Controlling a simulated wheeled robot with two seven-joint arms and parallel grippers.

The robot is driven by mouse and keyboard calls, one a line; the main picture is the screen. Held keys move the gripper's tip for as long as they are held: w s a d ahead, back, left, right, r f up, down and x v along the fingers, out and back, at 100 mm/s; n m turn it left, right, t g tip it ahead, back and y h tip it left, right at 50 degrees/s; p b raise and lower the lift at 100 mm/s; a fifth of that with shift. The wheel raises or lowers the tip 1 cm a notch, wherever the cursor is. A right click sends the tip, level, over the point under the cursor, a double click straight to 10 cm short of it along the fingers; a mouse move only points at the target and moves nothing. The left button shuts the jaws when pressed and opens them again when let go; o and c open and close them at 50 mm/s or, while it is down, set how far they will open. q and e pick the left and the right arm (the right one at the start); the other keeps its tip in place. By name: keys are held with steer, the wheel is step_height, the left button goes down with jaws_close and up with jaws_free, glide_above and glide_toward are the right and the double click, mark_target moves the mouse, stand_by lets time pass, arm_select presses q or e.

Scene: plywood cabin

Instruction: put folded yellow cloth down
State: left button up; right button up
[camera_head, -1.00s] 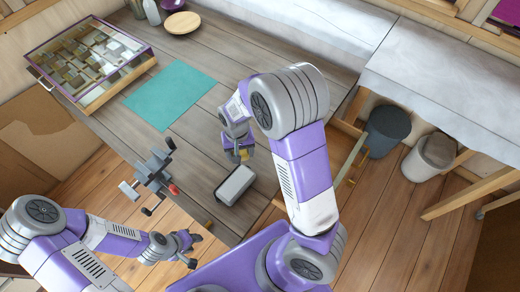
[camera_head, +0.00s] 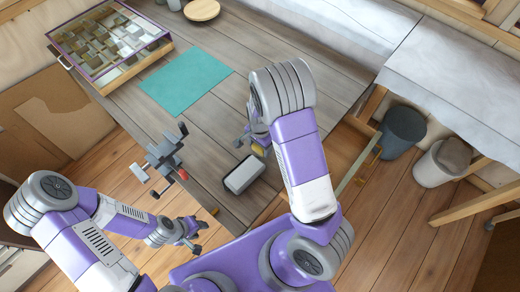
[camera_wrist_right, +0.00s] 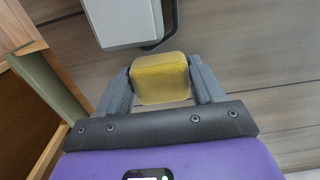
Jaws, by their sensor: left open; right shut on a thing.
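The folded yellow cloth (camera_wrist_right: 161,78) is between the two fingers of my right gripper (camera_wrist_right: 160,85) in the right wrist view, above the grey wooden tabletop. In the head view my right gripper (camera_head: 255,143) is mostly hidden by its own arm, and only a bit of the yellow cloth (camera_head: 258,150) shows. I cannot tell whether the cloth touches the table. My left gripper (camera_head: 195,236) is open and empty, low at the left, off the table's near edge.
A grey-white box-like item (camera_head: 244,175) lies near the right gripper. A clamp-like vise (camera_head: 165,155) is at the table's near edge. A teal mat (camera_head: 186,80) and a glass-lidded case (camera_head: 110,40) lie farther back. Bare tabletop (camera_head: 212,120) lies between mat and gripper.

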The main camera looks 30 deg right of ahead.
step_height(320, 180, down, 3)
steer(key=shift+r, duration=0.2)
steer(key=shift+f+b, duration=0.1)
steer(key=shift+b, duration=0.2)
steer(key=o, duration=0.9)
steer(key=shift+o, duration=0.2)
steer(key=shift+r, duration=0.3)
step_height(320, 180, up, 12)
steer(key=p, duration=0.3)
steer(key=shift+f, duration=0.15)
